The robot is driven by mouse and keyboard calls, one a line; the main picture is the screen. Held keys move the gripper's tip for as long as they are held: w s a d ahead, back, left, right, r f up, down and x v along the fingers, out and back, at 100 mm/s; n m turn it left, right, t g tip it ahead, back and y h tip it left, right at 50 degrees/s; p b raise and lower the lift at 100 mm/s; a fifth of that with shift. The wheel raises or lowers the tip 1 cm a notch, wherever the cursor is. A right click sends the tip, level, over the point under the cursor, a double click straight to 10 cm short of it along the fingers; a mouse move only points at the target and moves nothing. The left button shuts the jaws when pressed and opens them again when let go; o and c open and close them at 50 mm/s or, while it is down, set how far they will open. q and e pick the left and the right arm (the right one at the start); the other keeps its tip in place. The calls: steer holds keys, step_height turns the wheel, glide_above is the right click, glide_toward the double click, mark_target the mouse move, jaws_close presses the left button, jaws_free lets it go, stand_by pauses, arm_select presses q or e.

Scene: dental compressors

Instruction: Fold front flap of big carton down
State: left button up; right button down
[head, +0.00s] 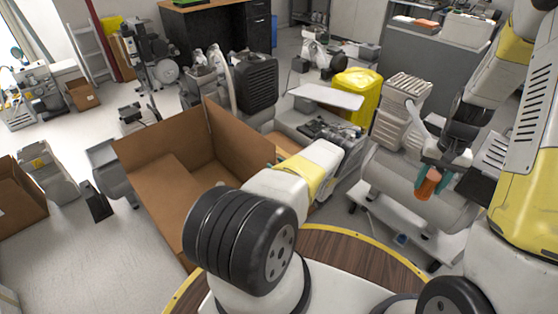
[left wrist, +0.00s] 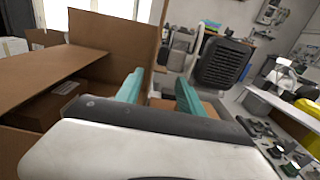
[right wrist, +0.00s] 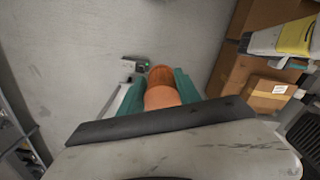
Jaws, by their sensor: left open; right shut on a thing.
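The big brown carton (head: 243,143) stands open in the middle left of the head view. Some of its panels stand up, and a broad panel slopes across its left part. Its near side is partly hidden by my left arm. In the left wrist view its cardboard (left wrist: 122,40) rises at the left of my left gripper (left wrist: 158,90). That gripper is open, its teal fingers apart beside the carton, with brown cardboard visible beyond them. My right gripper (head: 434,180) is shut on an orange-brown cylindrical thing (right wrist: 160,90), clear of the carton at the right.
A compressor tank (head: 415,190) on a white base is at the right. Another brown carton (head: 18,198) is at the far left. Bare floor lies front left.

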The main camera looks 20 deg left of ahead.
mark_target(270, 159)
arm_select(q)
steer(key=shift+x, duration=2.35)
jaws_close()
